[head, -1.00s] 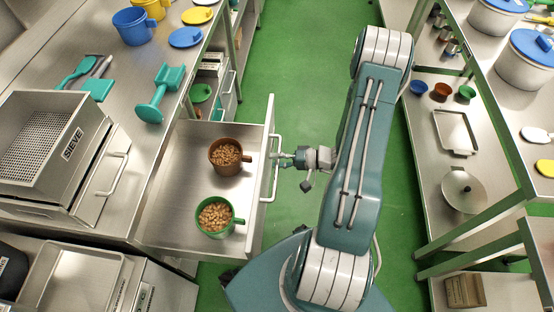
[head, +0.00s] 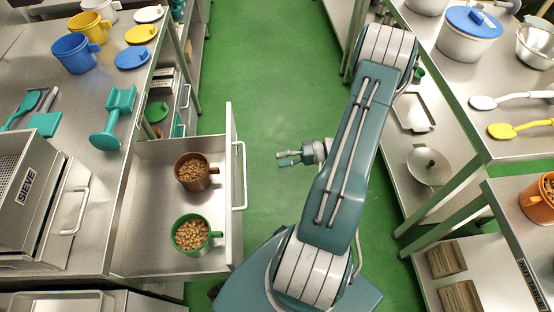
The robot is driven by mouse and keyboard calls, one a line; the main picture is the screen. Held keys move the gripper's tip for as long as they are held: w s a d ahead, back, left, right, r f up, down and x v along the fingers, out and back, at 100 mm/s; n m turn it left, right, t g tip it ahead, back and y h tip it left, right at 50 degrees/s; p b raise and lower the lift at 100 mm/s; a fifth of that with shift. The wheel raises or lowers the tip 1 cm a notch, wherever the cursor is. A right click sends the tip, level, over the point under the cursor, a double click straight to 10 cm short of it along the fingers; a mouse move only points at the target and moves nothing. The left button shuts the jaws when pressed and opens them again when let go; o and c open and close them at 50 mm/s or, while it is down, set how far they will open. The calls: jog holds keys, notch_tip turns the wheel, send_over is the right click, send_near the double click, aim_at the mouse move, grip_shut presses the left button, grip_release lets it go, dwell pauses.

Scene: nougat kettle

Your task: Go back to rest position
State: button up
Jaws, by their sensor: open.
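My gripper (head: 284,159) is open and empty in the head view, above the green floor. It points left toward the open drawer and is apart from the drawer's handle (head: 240,176). The metal drawer (head: 150,224) is pulled out from the left counter. It holds a brown mug (head: 213,171) and a green mug (head: 214,235), both filled with brown nuts. My arm is folded up beside the gripper and covers part of the aisle.
The left counter bears the sieve box (head: 30,205), teal tools (head: 118,115), and blue (head: 75,52) and yellow mugs. The right counter holds pots (head: 468,36) and spoons (head: 520,130), with wooden blocks (head: 447,258) on a lower shelf. The green floor (head: 270,70) ahead is clear.

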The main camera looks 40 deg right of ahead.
dwell(0.4)
jog(key=w+a+r+n+g+h, duration=0.1)
jog(key=a+r+n+g+h, duration=0.15)
jog(key=a+r+g, duration=0.45)
jog(key=w+a+r+n+g+h, duration=0.1)
jog(key=a+r+n+g+h, duration=0.2)
jog(key=r, duration=0.6)
jog(key=s+a+r+n+t+h, duration=0.1)
jog(key=s+a+r+t+h, duration=0.2)
jog(key=a+r, duration=0.2)
jog(key=s+a+r+n+t+h, duration=0.1)
jog(key=s+a+r+t+h, duration=0.2)
jog(key=r, duration=0.6)
jog(key=a, duration=0.2)
jog(key=shift+a+r+h, duration=0.35)
jog(key=shift+r, duration=0.05)
jog(key=shift+s, duration=0.1)
